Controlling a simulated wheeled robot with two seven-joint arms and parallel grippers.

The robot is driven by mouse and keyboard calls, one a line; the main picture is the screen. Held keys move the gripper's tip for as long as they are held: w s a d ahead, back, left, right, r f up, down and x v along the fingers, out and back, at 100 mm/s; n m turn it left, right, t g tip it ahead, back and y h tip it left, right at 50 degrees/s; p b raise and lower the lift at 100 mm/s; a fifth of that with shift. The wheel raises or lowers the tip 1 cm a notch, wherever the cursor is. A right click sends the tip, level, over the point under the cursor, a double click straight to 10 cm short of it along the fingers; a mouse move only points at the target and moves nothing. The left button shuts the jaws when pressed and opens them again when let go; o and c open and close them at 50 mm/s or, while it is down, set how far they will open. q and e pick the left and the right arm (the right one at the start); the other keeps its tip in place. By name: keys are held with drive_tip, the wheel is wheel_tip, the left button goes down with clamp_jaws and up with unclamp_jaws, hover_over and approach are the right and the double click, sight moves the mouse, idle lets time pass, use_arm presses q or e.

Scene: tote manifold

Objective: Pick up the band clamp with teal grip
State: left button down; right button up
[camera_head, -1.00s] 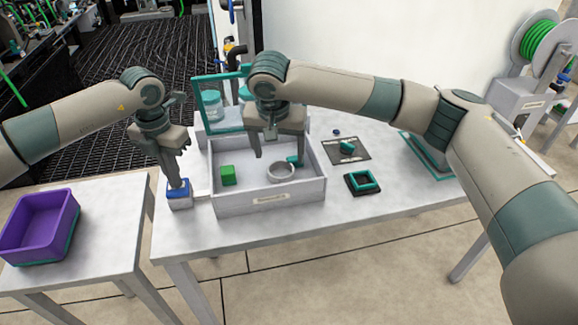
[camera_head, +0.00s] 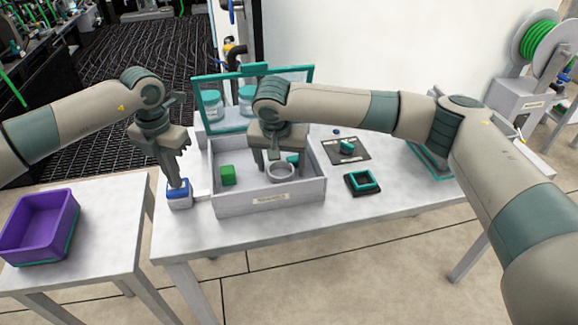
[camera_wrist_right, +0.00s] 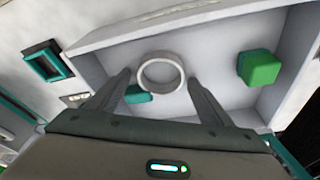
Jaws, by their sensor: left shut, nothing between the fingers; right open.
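The band clamp is a grey ring (camera_head: 281,172) with a teal grip (camera_head: 293,159). It lies in the grey open tote (camera_head: 265,206), right of its middle. In the right wrist view the ring (camera_wrist_right: 162,72) and the teal grip (camera_wrist_right: 137,95) show between and just ahead of the open fingers. My right gripper (camera_head: 275,165) is open over the clamp, its fingers down inside the tote; I cannot tell whether they touch it. My left gripper (camera_head: 180,185) is shut and empty, at a small blue-topped block (camera_head: 179,200) left of the tote.
A green cube (camera_head: 228,175) lies in the tote's left part. A teal-framed lid (camera_head: 210,80) stands behind. A black-and-teal square frame (camera_head: 363,182) and a dark mat (camera_head: 347,151) lie on the table to the right. A purple bin (camera_head: 38,228) stands on the left table.

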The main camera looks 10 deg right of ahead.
drive_tip(key=c, duration=1.2)
drive_tip(key=shift+o, duration=0.2)
drive_tip(key=shift+r, duration=0.15)
wheel_tip(320, 180, up, 10)
drive_tip(key=shift+r, duration=0.1)
drive_tip(key=shift+s, duration=0.1)
idle(0.3)
drive_tip(key=s, duration=0.8)
drive_tip(key=shift+s, duration=0.4)
